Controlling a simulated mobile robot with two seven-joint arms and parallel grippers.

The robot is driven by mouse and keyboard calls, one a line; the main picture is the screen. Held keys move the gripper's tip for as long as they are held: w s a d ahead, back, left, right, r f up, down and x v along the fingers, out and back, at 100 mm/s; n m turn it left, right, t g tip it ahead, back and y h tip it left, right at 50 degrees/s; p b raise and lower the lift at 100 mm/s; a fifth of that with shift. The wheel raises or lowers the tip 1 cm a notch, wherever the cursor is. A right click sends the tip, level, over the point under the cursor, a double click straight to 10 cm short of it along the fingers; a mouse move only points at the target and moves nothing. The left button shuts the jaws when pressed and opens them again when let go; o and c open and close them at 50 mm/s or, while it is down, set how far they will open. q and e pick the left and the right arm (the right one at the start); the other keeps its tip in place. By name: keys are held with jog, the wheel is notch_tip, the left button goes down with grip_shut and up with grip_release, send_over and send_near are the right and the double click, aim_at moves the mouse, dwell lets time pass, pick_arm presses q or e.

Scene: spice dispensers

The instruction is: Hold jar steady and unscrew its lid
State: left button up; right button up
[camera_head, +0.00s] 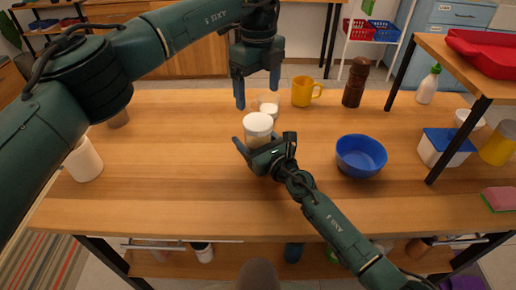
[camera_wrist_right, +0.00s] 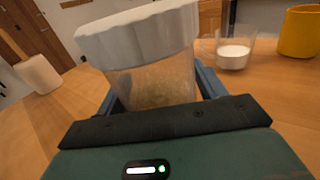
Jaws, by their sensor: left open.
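The jar, clear with pale grainy contents, stands near the middle of the table, its wide white lid (camera_head: 258,123) on top. In the right wrist view the jar (camera_wrist_right: 152,85) fills the space between the blue fingers of my right gripper (camera_head: 264,147). That gripper appears shut on the jar's body, below the lid; the jar's base is hidden. My left gripper (camera_head: 257,94) is open and empty, pointing down above and slightly behind the lid, apart from it.
A glass with white contents (camera_wrist_right: 234,55) stands just behind the jar. A yellow mug (camera_head: 302,92) and a brown pepper mill (camera_head: 355,83) are farther back. A blue bowl (camera_head: 361,155) is to the right. The front left of the wooden table (camera_head: 150,205) is clear.

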aim_at(258, 121)
jog(key=c, duration=1.2)
pick_arm(q)
jog(key=shift+m, duration=0.5)
pick_arm(e)
grip_shut()
pick_arm(q)
jog(key=m, duration=0.9)
jog(key=shift+m, duration=0.3)
jog(key=m, duration=0.8)
jog(key=shift+m, duration=0.3)
jog(key=m, duration=1.2)
jog(key=shift+m, duration=0.4)
jog(key=m, duration=1.2)
jog(key=shift+m, duration=0.4)
jog(key=shift+f, duration=4.05)
